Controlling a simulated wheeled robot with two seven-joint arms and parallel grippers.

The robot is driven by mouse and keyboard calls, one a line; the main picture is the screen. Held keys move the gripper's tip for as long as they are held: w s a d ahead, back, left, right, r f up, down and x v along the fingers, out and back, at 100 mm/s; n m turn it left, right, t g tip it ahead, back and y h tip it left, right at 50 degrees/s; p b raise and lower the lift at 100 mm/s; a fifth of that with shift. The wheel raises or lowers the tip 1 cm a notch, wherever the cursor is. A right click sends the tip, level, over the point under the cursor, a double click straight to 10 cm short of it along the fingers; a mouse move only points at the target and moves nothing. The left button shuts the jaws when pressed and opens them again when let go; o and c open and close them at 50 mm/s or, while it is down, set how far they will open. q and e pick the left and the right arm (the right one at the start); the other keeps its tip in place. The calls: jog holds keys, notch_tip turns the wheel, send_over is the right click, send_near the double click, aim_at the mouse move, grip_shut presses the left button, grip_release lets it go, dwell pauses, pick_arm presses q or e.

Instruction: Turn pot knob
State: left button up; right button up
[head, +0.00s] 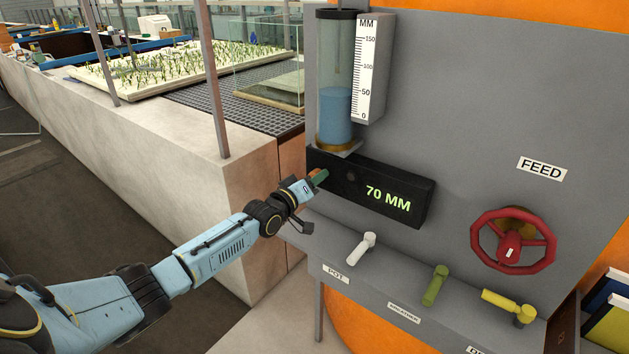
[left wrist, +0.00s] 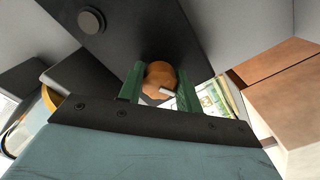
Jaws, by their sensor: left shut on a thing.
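A brown knob with a pale pointer (left wrist: 160,80) sits between the green fingers of my left gripper (left wrist: 160,85) in the left wrist view. In the head view my left gripper (head: 317,178) is at the left end of the black display box (head: 380,190), shut on the knob, which is mostly hidden there. The display reads 70 MM. Above the box stands a clear cylinder (head: 336,100) with blue water beside a white MM scale (head: 371,70). The water top is a little above the 50 mark. My right gripper is not in view.
A white lever (head: 361,248) stands above a POT label (head: 336,273). A green lever (head: 435,286) and a yellow lever (head: 510,305) are to its right. A red handwheel (head: 513,241) is below the FEED label (head: 541,168). A concrete wall (head: 150,140) runs at left.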

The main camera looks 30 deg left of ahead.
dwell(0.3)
pick_arm(q)
jog(key=o, duration=1)
jog(key=s, duration=0.9)
jog(key=s+a+p, duration=0.1)
jog(key=s, duration=0.3)
jog(key=shift+s, duration=0.2)
